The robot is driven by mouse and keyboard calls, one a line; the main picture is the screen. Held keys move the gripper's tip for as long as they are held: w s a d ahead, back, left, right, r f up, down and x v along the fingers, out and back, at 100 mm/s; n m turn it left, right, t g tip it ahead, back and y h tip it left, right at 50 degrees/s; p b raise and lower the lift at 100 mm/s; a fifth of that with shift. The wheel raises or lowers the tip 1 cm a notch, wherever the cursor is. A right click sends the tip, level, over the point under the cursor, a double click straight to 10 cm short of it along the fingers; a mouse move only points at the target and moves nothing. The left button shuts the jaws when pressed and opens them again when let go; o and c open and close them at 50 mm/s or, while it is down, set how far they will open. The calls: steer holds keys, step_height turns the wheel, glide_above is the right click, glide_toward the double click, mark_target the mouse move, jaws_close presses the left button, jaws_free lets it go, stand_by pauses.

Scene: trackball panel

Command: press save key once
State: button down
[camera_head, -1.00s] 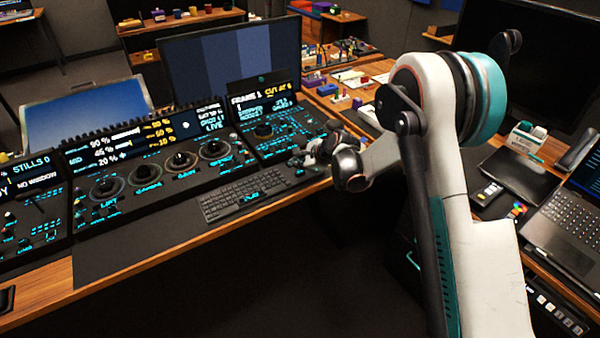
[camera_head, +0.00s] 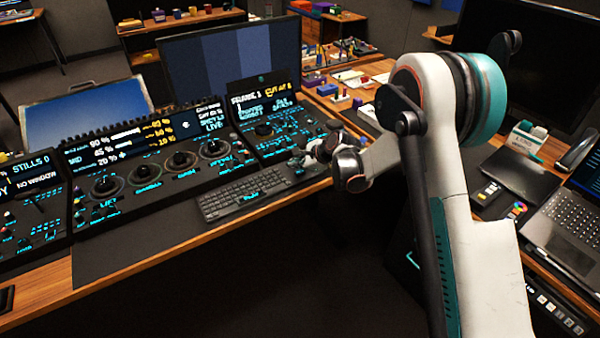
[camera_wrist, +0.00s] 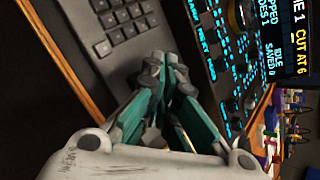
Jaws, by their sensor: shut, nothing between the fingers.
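My gripper (camera_wrist: 168,68) is shut and empty, with its fingertips together in the wrist view. In the head view my gripper (camera_head: 303,163) is low over the front edge of the right-hand panel, just right of the keyboard. The panel (camera_head: 270,143) has rows of keys with glowing blue labels, and shows in the wrist view (camera_wrist: 212,40) beyond and right of the fingertips. Its display (camera_wrist: 290,30) reads "CUT AT 6", "IDLE" and "SAVED 0". I cannot make out which key is save; the fingers may hide some keys. Contact cannot be told.
A dark keyboard (camera_head: 245,195) lies left of my gripper, near the desk's wooden front edge. The trackball panel (camera_head: 150,170) with several dials stands further left. A large monitor (camera_head: 230,60) stands behind. Small colored items (camera_head: 340,97) lie on the bench behind right.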

mark_target(299, 173)
steer(key=shift+f, duration=0.3)
steer(key=shift+f+b, duration=0.5)
steer(key=shift+b, duration=0.1)
stand_by(0.6)
steer(key=shift+r, duration=0.1)
stand_by(0.3)
steer(key=shift+r+p, duration=0.45)
steer(key=shift+r, duration=0.4)
steer(key=shift+r, duration=0.1)
steer(key=shift+r+p, duration=1.25)
steer(key=shift+r, duration=1.2)
